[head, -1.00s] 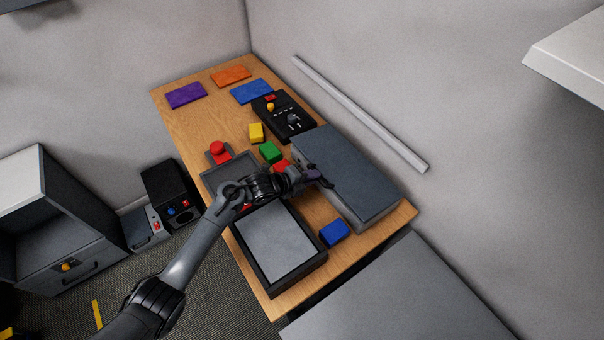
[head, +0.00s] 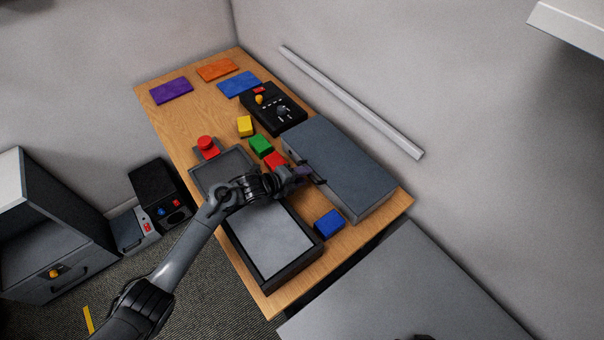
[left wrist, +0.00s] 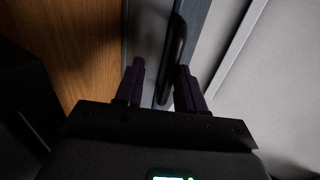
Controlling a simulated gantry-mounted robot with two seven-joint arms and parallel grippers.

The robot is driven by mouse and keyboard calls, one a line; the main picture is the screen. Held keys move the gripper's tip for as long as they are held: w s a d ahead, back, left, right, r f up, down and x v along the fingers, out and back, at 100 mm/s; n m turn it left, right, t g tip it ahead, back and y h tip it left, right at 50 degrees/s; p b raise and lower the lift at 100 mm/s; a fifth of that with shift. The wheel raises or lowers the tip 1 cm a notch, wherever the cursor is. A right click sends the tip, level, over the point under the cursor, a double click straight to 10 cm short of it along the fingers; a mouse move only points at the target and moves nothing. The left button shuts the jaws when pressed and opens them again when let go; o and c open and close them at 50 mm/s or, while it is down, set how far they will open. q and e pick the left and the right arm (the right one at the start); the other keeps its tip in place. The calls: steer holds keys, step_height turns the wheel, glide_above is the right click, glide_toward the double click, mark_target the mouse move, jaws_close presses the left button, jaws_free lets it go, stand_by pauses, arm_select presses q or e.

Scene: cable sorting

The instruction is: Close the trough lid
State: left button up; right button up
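The long grey trough (head: 368,207) stands along the back right of the table in the head view. Its dark grey lid (head: 340,155) lies over the top and looks flat; whether a thin gap remains along its edge, I cannot tell. My left gripper (head: 310,178) is at the trough's near long side, close to a dark handle. Contact is not clear.
Near the left forearm are a grey-topped tray (head: 268,240), an open shallow tray (head: 203,180) and a red button (head: 206,143). Red, green, yellow and blue blocks (head: 329,222) sit near the trough. A black switch box (head: 272,108) stands behind its far end.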

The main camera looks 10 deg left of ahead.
arm_select(q)
steer(key=shift+o, duration=0.5)
steer(key=shift+s+f, duration=0.1)
steer(key=shift+f, duration=0.15)
steer(key=shift+r, duration=0.1)
steer(key=shift+r, duration=0.15)
steer(key=shift+s+r, duration=0.1)
steer(key=p+v, duration=0.1)
steer(key=v, duration=0.9)
steer(key=shift+s+a, duration=0.2)
steer(key=shift+s, duration=0.05)
steer(key=shift+r, duration=0.1)
